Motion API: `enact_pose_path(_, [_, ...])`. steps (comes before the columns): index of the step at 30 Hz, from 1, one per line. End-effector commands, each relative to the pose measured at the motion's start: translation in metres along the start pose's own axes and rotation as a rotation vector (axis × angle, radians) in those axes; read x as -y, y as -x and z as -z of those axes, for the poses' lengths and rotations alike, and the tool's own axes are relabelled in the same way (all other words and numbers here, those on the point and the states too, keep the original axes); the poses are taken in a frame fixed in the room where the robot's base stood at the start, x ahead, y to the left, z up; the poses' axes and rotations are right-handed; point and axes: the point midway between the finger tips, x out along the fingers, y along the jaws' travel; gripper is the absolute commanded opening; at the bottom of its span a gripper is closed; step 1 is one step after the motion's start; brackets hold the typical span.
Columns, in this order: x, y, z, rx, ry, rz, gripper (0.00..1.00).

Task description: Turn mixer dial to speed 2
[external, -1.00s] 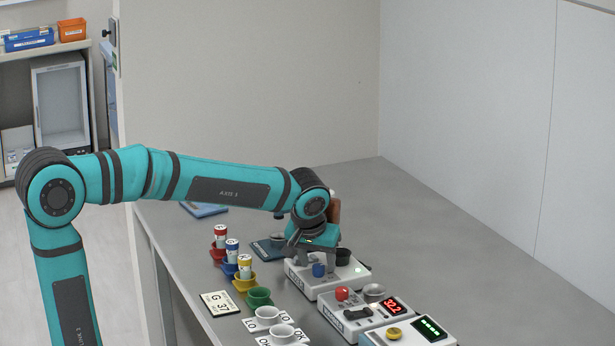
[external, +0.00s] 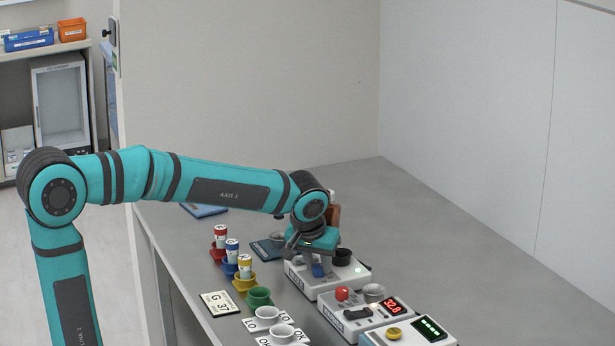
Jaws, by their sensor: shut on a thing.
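A white device (external: 347,277) with a blue dial (external: 318,271) stands on the bench. I take it to be the mixer; its front label is too small to read. A dark cup (external: 342,256) and a small green light sit on its right part. My gripper (external: 316,264) points down over the device and is shut on the blue dial. The gripper body hides the upper part of the dial, and its speed marks cannot be read.
A device with a red knob (external: 342,293) and a red display (external: 393,307), and one with a yellow knob (external: 394,333), stand in front. Vials in coloured cups (external: 245,267) and a green cup (external: 259,297) stand to the left. The bench's right side is clear.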

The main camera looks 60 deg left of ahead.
Motion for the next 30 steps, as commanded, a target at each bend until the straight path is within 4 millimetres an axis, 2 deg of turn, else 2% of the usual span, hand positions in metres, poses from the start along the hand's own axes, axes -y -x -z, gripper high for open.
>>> enact_pose_path(21, [0.0035,0.0000,0.0016,-0.001,-0.482,-0.201,0.03])
enact_pose_path(30, [0.0040,-0.0001,0.0022,-0.002,-0.629,-0.261,0.03])
